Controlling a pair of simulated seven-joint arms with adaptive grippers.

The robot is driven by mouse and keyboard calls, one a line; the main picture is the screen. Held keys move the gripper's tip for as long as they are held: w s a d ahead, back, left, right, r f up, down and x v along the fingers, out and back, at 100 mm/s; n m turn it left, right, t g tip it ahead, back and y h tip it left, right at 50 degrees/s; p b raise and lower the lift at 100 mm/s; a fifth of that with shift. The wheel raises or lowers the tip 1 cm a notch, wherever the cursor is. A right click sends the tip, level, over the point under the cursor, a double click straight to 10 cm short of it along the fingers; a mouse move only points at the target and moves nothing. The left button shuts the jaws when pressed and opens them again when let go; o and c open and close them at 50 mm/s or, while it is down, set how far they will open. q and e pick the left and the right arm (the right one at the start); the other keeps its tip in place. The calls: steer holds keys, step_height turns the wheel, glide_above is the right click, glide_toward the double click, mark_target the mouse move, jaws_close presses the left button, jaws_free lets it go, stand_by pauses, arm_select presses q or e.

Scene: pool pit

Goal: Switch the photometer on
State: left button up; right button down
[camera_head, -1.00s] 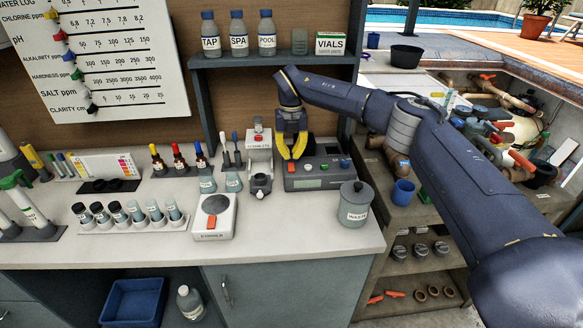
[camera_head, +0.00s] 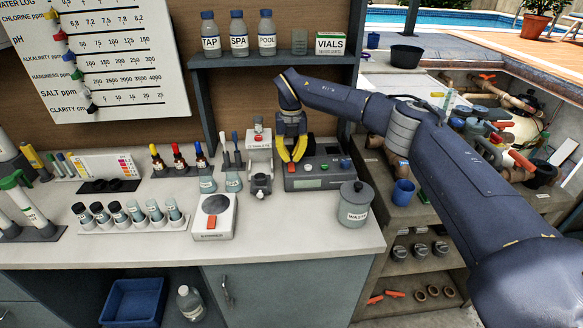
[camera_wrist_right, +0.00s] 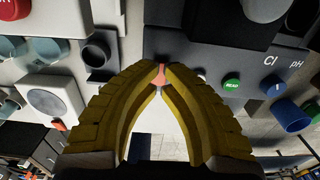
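The photometer (camera_head: 330,182) is a dark grey box on the worktop with a small display, a green button and a blue knob. In the right wrist view its panel (camera_wrist_right: 205,72) shows a green READ button (camera_wrist_right: 232,85), a blue knob (camera_wrist_right: 291,115) and the marks Cl and pH. A small red switch (camera_wrist_right: 160,76) shows at my right fingertips. My right gripper (camera_head: 293,160) points down at the photometer's left end, its yellow fingers (camera_wrist_right: 160,66) drawn together at the tips. Whether they touch the switch is unclear. My left gripper is not in view.
A tablet dispenser (camera_head: 259,150) stands close left of the photometer. A grey waste pot (camera_head: 355,204) stands in front right, and a scale (camera_head: 213,216) front left. Vials (camera_head: 134,212) and dropper bottles (camera_head: 179,158) are further left. A shelf with bottles (camera_head: 237,35) is above.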

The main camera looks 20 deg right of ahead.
mark_target(291, 164)
steer(key=shift+f, duration=1.5)
stand_by(0.8)
steer(key=shift+r, duration=0.15)
steer(key=shift+r, duration=3.4)
